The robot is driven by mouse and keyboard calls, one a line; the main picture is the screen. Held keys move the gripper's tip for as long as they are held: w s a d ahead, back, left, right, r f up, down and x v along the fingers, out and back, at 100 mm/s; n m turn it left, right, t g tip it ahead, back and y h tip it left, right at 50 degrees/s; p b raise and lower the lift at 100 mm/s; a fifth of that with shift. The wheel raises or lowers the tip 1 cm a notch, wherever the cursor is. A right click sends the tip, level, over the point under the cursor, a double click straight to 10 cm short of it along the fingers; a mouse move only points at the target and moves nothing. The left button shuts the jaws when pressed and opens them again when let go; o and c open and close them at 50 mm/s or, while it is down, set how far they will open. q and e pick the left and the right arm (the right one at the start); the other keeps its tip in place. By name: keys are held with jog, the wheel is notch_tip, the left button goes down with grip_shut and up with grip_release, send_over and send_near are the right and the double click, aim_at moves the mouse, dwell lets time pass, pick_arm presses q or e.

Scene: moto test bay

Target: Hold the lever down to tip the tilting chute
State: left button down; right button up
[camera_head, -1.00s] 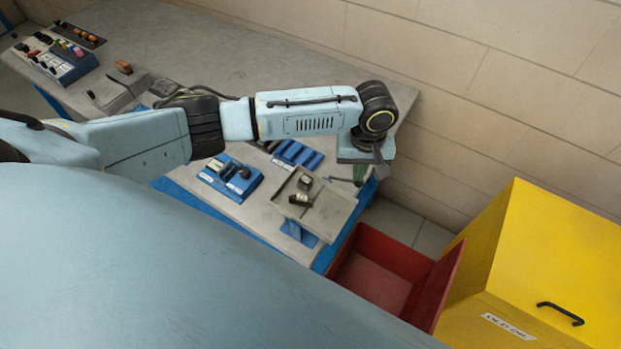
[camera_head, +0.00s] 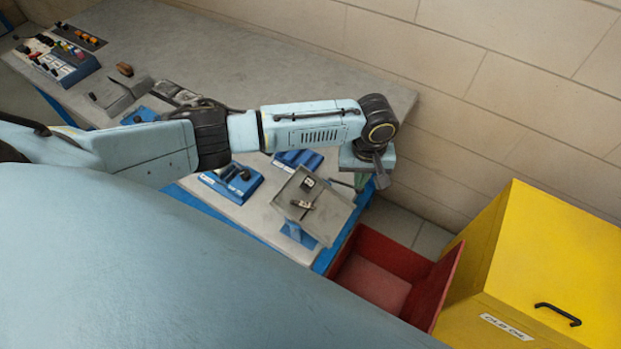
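The tilting chute is a grey tray (camera_head: 322,222) on a blue stand (camera_head: 299,235) at the table's right end. It slopes toward the red bin. Two small dark parts lie on it, one (camera_head: 307,184) near the upper end and one (camera_head: 302,204) near the left side. The lever (camera_head: 343,183) is a thin dark bar at the chute's far right edge. My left gripper (camera_head: 381,174) points down at the lever's outer end. Contact is hard to make out, and its finger opening is hidden. My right gripper is not in view.
A red bin (camera_head: 431,290) stands below the chute, beside a yellow cabinet (camera_head: 548,245). Blue fixtures (camera_head: 231,182) (camera_head: 297,160) sit left of and behind the chute. Switch panels (camera_head: 66,60) are at the far left. The table's back (camera_head: 250,60) is clear.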

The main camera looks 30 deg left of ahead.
pick_arm(q)
jog(key=shift+f, duration=0.2)
jog(key=shift+d+f, duration=0.1)
jog(key=shift+f, duration=0.3)
dwell(0.5)
jog(key=shift+d+f, duration=0.1)
jog(key=shift+f, duration=0.25)
jog(key=shift+f+p, duration=0.15)
jog(key=shift+p, duration=0.15)
jog(key=shift+f, duration=0.15)
notch_tip(320, 180, up, 4)
jog(key=p, duration=0.4)
jog(key=shift+f, duration=0.2)
jog(key=shift+r+p, duration=0.45)
jog(key=shift+r, duration=2.35)
